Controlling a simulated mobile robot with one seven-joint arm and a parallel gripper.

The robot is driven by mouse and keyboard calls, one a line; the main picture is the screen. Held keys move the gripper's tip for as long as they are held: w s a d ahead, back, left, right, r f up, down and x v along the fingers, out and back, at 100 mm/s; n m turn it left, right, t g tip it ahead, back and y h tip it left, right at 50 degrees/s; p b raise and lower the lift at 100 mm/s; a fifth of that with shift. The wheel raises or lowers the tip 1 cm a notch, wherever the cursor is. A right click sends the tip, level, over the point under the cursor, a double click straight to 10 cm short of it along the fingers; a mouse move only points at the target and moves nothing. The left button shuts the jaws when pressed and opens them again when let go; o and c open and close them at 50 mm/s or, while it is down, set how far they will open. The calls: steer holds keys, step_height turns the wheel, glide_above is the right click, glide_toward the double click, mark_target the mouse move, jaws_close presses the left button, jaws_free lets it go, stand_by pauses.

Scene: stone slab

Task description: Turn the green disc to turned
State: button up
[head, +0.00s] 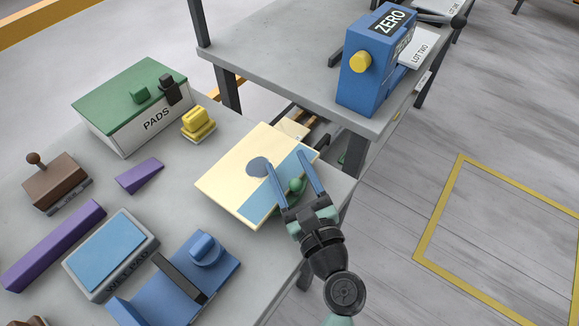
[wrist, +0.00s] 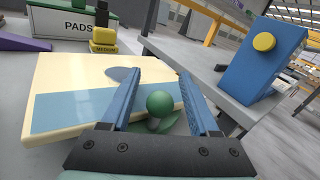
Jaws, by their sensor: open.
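The green disc (head: 297,186) is small and sits at the right edge of a cream board with a blue band (head: 228,180). In the wrist view a round green knob (wrist: 160,104) stands up between my fingers, with a green part below it. My gripper (head: 292,157) is open, with its two blue fingers reaching over the board on either side of the knob. The fingers (wrist: 165,78) look apart from the knob. Whether the green knob and disc are one piece is hard to tell, and its lower part is partly hidden.
A box marked PADS (head: 150,118), a yellow block (head: 198,124), a purple wedge (head: 140,176), a brown stamp (head: 55,185) and a blue pad (head: 112,254) stand left of the board. A blue ZERO machine (head: 362,90) stands on the table behind. Floor lies open at right.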

jaws_close()
stand_by(1.3)
